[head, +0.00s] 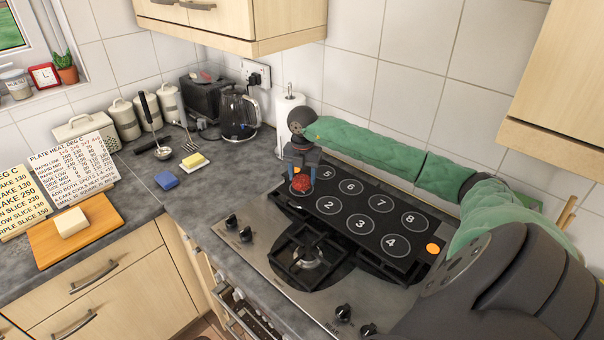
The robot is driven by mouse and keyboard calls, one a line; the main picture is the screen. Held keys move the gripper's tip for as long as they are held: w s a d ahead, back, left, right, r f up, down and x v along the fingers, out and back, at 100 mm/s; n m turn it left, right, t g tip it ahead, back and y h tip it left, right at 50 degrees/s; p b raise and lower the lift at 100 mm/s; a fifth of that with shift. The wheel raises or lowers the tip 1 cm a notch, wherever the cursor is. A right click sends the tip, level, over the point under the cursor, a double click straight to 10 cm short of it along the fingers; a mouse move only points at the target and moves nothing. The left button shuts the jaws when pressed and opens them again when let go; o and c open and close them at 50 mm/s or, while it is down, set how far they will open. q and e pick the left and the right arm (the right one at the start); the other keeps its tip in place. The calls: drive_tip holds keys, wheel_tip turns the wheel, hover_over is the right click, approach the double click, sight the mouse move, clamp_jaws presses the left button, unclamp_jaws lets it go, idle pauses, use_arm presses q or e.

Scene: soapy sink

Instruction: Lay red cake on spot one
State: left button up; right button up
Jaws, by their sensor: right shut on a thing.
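The red cake (302,184) is a small dark red lump at the left end of the black hot plate (408,258). My right gripper (301,173) points down over it and is shut on it. Numbered rings 2 to 8 show on the plate. Spot one is not readable; the cake and gripper cover the place left of ring 2 (329,205) and ring 5 (326,172). The cake is at or just above the plate; I cannot tell whether it touches. My left gripper is not in view.
My right arm passes above the plate's back edge. A paper roll (290,122) and kettle (238,116) stand behind. A blue sponge (166,180), a yellow-and-white block (194,161) and a cream block (71,222) on a wooden board (103,226) lie left. A printed heat chart (75,163) stands there.

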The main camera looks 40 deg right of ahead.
drive_tip(key=shift+f, duration=0.25)
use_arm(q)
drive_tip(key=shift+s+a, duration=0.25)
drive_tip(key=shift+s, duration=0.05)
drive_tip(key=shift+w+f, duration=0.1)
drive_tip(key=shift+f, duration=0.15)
use_arm(e)
drive_tip(key=shift+f, duration=0.25)
drive_tip(key=o, duration=1.1)
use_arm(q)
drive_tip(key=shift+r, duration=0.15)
